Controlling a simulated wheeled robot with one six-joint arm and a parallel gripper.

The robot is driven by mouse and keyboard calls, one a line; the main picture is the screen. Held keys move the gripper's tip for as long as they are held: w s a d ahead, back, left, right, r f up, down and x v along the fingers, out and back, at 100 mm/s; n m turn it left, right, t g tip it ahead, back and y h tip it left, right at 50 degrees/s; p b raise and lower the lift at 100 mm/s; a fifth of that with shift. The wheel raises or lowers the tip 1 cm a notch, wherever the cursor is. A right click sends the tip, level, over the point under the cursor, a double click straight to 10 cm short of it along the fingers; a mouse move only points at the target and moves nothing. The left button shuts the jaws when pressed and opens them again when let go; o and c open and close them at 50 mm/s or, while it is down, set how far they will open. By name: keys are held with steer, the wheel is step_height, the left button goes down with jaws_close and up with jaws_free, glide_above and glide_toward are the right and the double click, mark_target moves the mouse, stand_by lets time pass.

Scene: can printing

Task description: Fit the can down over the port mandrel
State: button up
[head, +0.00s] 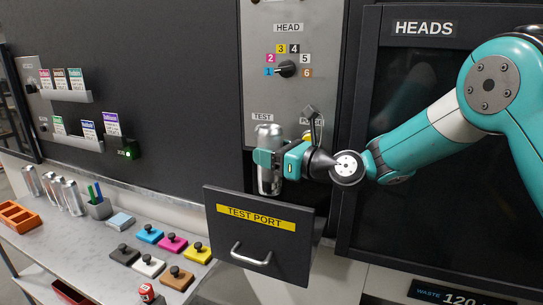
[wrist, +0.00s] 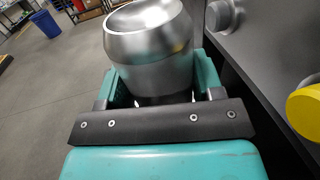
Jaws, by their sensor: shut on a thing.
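A plain silver can (head: 270,134) is upright, or nearly so, in my gripper (head: 267,158), which is shut around its middle. The port mandrel is not visible, hidden by the drawer front.
The head selector knob (head: 286,69) is on the grey panel above. A dark HEADS window (head: 420,110) stands at right behind my arm. The bench (head: 75,250) at left carries several silver cans, coloured pads and a pen cup (head: 98,207). A yellow knob (wrist: 305,108) shows at right in the wrist view.

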mark_target(273, 175)
steer(key=shift+d+r, duration=0.1)
steer(key=shift+d, duration=0.05)
steer(key=shift+s+d, duration=0.1)
steer(key=shift+f+b, duration=1.5)
steer(key=shift+f, duration=1.5)
steer(key=shift+r+p, duration=0.1)
steer(key=shift+p, duration=0.8)
steer(key=shift+f+b, duration=2.75)
steer(key=shift+f, duration=1.9)
steer(key=o, duration=1)
steer(key=shift+c, duration=0.2)
